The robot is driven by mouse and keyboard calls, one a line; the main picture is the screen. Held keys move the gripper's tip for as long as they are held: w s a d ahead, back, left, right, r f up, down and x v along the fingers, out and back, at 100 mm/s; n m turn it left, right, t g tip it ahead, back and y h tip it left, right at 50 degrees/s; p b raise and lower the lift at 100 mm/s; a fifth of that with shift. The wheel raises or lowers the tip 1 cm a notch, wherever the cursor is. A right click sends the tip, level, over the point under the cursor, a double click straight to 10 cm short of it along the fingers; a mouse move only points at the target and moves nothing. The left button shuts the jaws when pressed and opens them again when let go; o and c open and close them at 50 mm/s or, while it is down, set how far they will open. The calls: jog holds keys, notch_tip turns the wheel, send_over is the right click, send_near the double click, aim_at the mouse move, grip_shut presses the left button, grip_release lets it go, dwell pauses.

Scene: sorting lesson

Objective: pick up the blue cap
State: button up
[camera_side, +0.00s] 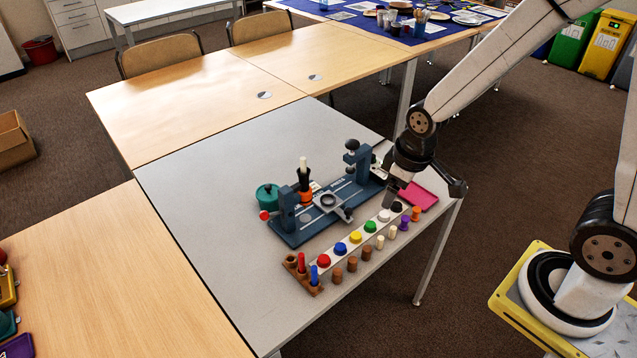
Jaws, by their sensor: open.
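The blue cap (340,248) sits on a long pale strip (313,267) in a row of coloured caps, between the red cap (324,260) and the yellow cap (355,237). Nothing covers it. My gripper (390,200) is open and hangs over the far right end of the row, near the white and black caps. It is apart from the blue cap, up and to the right of it. Its fingers are small and dark here, and I cannot see anything between them.
A dark blue fixture (290,236) with upright posts stands behind the row. Several small brown and coloured pegs (352,263) stand in front. A wooden holder (303,274) with red and blue sticks is at the left end, a pink tray (420,197) at the right. Grey tabletop at left is clear.

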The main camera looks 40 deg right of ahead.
jog(key=w+a+f+n+g, duration=0.1)
jog(key=w+f+n, duration=0.6)
jog(key=f, duration=0.1)
jog(key=n+g, duration=0.1)
jog(key=n, duration=0.5)
send_over(340, 247)
notch_tip(340, 247, down, 10)
jog(key=shift+w+d+r, duration=0.1)
jog(key=shift+d+r, duration=0.05)
jog(key=shift+r, duration=0.05)
jog(key=shift+f, duration=0.1)
jog(key=shift+f, duration=1.15)
jog(key=shift+f, duration=0.15)
jog(key=shift+f, duration=2.45)
grip_shut()
